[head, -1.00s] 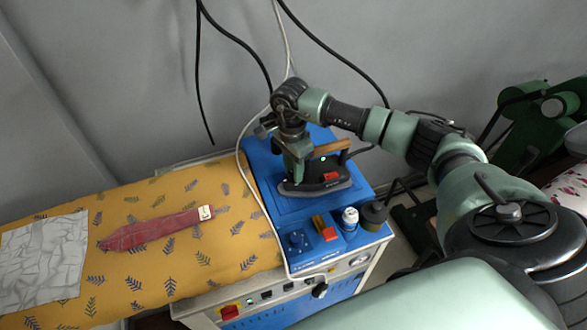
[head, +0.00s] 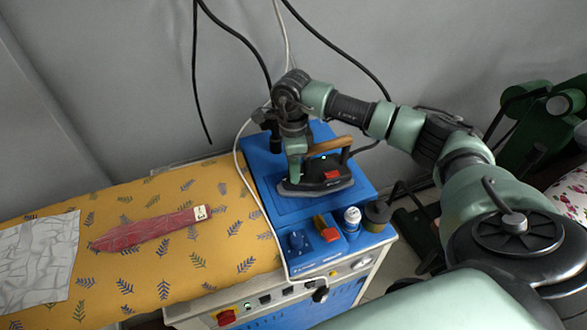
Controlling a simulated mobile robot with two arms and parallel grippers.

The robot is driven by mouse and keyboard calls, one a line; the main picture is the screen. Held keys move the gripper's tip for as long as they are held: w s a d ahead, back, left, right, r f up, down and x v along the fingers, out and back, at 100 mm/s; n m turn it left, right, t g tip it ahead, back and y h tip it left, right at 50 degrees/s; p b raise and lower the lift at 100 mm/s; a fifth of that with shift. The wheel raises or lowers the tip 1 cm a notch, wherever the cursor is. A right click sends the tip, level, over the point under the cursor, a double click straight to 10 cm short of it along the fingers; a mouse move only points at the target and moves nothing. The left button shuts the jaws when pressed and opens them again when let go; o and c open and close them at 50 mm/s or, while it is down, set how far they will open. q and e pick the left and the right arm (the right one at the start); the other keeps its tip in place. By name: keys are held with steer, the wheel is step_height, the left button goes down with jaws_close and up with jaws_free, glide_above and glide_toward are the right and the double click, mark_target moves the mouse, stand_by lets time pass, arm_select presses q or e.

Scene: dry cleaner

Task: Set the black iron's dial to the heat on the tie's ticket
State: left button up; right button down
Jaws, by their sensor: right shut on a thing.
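The black iron (head: 325,175), with a wooden handle and a red part on its side, stands on the blue top of the ironing station. My right gripper (head: 296,176) points down at the iron's left end and is shut on it there, apparently on the dial. The dial itself is hidden by the fingers, so its setting cannot be read. The red tie (head: 145,231) lies flat on the yellow patterned ironing board. A small pale ticket (head: 200,213) sits at the tie's right end; its marking is too small to read. My left gripper is not in view.
A grey cloth (head: 38,252) lies on the board (head: 195,262). A pale cable (head: 248,186) runs along the station's left edge.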

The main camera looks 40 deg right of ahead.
steer(key=c, duration=1.1)
jaws_free()
steer(key=shift+r, duration=0.15)
steer(key=shift+w+r, duration=0.1)
steer(key=shift+r, duration=0.25)
step_height(320, 180, up, 7)
steer(key=shift+w+f+b, duration=0.1)
steer(key=shift+b, duration=1)
